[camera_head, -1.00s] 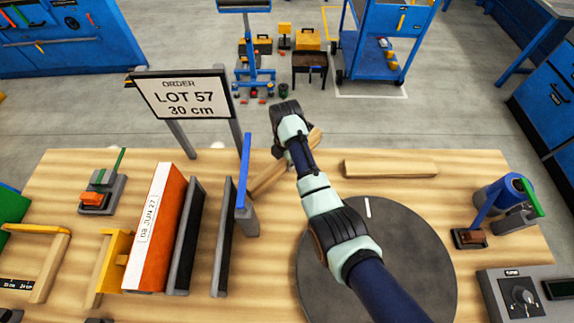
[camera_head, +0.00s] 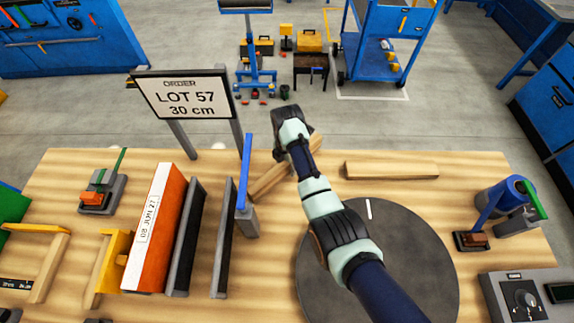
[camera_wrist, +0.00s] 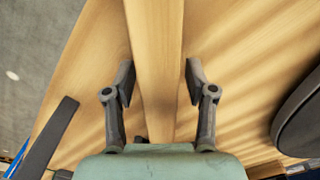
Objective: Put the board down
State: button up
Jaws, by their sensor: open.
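A light wooden board (camera_head: 268,180) lies slantwise at the back edge of the table, left of the round dark turntable, partly hidden by my arm. It also shows in the wrist view (camera_wrist: 156,50), running between my two fingers. My gripper (camera_wrist: 160,82) is open, with one finger on each side of the board and a visible gap at each side. In the head view, the wrist hides the fingers. Whether the board rests flat on the table is hard to tell.
A second wooden board (camera_head: 392,170) lies to the right. The turntable (camera_head: 420,250) is under my forearm. A blue-topped upright (camera_head: 244,175) and dark upright panels (camera_head: 224,240) stand close on the left. An order sign (camera_head: 185,97) reads LOT 57, 30 cm.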

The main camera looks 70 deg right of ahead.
notch_tip(320, 180, up, 12)
jog(key=p, duration=0.2)
jog(key=shift+f+p, duration=0.25)
jog(key=shift+p, duration=0.05)
